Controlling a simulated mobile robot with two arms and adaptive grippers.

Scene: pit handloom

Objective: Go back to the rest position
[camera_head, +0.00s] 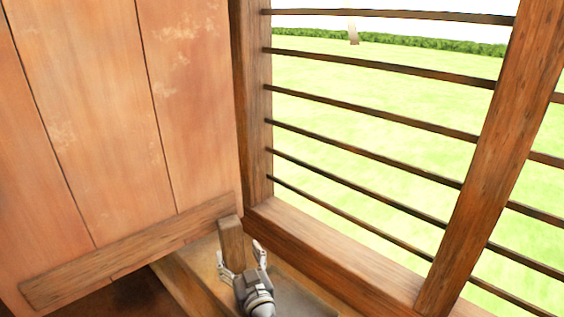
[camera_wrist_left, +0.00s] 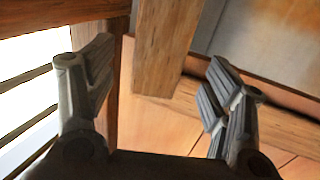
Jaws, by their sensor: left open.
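My left gripper (camera_head: 241,257) is low in the head view, near the corner between the plank panel and the barred window. Its two fingers are spread apart. In the left wrist view the open fingers (camera_wrist_left: 161,65) frame a square wooden post. This short post (camera_head: 231,243) shows just behind the fingers in the head view. The post also shows in the left wrist view (camera_wrist_left: 165,48), and nothing shows the fingers closed on it. I cannot tell how far it is from the fingers. My right gripper is not in view.
A tall plank panel (camera_head: 100,120) with a wooden bottom rail (camera_head: 130,252) fills the left. A window with dark horizontal bars (camera_head: 370,130) and a slanting wooden post (camera_head: 485,150) fills the right. A wooden sill (camera_head: 330,262) runs below it. Grass lies outside.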

